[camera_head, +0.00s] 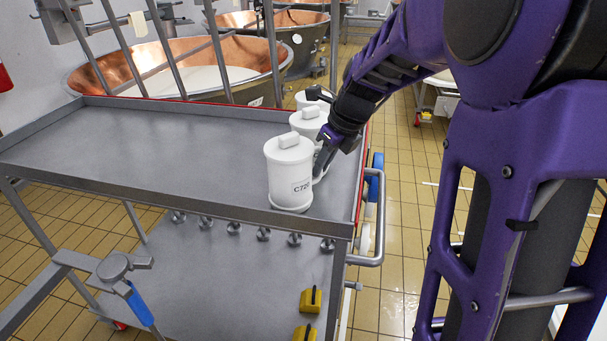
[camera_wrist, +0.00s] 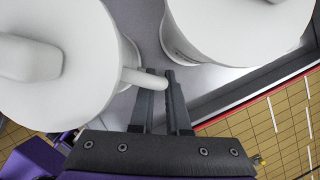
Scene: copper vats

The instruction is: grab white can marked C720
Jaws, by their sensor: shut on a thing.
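The white can marked C720 (camera_head: 289,178) stands upright at the near right corner of the grey cart top, its label facing the camera. Its lid has a block-shaped knob. My gripper (camera_head: 322,160) reaches in from the right and is shut on the can's side handle. In the wrist view, my gripper's fingers (camera_wrist: 165,78) close around the handle of the can at left (camera_wrist: 75,65), which appears to be C720; its label is hidden there. The can appears to rest on the cart.
A second white can (camera_head: 307,118) stands just behind C720, and a third (camera_head: 303,98) is farther back. The cart top (camera_head: 150,150) is clear to the left. Rails and copper vats (camera_head: 180,65) stand behind. Yellow objects (camera_head: 310,299) sit on the lower shelf.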

